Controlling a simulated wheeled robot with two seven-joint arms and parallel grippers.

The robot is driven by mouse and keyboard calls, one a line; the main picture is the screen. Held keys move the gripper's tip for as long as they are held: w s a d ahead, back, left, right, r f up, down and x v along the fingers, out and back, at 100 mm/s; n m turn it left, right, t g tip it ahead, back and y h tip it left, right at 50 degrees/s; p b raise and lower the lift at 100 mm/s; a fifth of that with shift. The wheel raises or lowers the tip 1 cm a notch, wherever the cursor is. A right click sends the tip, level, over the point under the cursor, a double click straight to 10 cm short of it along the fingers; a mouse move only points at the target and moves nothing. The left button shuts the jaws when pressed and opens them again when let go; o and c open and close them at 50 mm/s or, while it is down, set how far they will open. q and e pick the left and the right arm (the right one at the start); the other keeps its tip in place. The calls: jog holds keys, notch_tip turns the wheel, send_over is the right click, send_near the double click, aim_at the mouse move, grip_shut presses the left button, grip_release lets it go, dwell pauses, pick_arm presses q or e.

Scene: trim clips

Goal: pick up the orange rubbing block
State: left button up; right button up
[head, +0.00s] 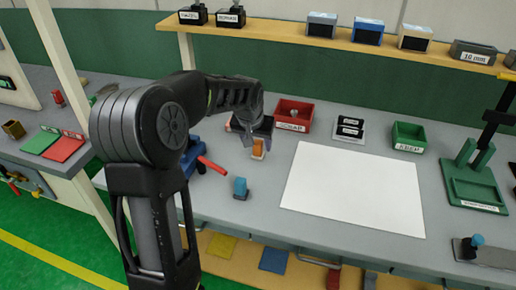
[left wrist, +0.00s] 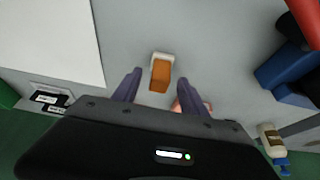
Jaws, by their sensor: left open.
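The orange rubbing block (head: 258,147) stands on the grey bench left of the white sheet, with a pale part at one end. In the left wrist view the block (left wrist: 160,75) appears between the fingertips, with clear gaps on both sides. My left gripper (head: 248,131) is over the block and partly hides it in the head view. Its two dark fingers (left wrist: 161,72) are open and empty. I cannot tell how far the tips are above the bench. My right gripper is not in view.
A blue block (head: 240,188) stands nearer the front edge. A blue device with a red handle (head: 212,165) is to the left. A red bin (head: 293,124) stands behind, a green bin (head: 408,137) farther right. The white sheet (head: 355,190) lies bare.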

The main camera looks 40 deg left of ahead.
pick_arm(q)
jog(key=shift+x, duration=1.1)
jog(key=shift+c, duration=0.4)
grip_shut()
